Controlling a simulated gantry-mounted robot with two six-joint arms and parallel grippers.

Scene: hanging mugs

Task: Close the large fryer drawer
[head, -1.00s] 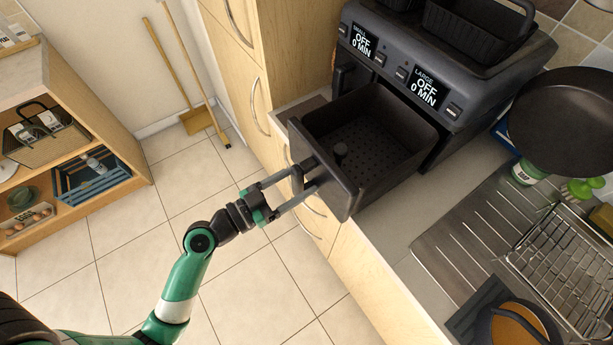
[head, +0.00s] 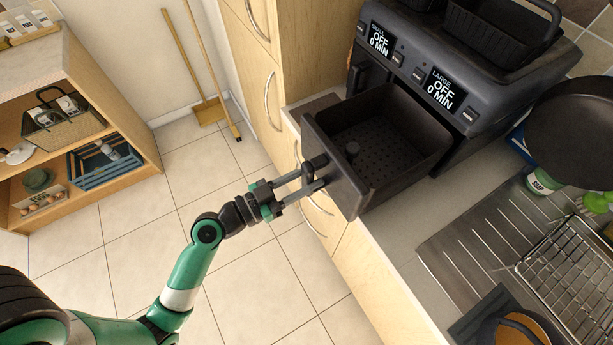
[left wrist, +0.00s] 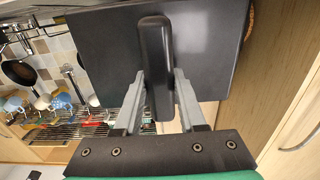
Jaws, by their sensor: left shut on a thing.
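The large fryer drawer (head: 372,150) is a dark, square basket with a perforated floor, pulled out from the fryer (head: 455,80) under the display reading LARGE OFF 0 MIN. Its front faces my left arm. My left gripper (head: 316,177) is shut on the drawer's handle (head: 318,162). In the left wrist view the dark upright handle (left wrist: 154,60) stands between the two grey fingers of my left gripper (left wrist: 160,82), in front of the flat drawer front (left wrist: 207,50). My right gripper is out of view.
Wooden cabinets (head: 290,60) stand below and beside the fryer. A black pan (head: 575,125), a drying rack (head: 570,255) and a ridged drainer (head: 470,235) are to the right. A shelf unit (head: 75,60) stands at left. The tiled floor between is clear.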

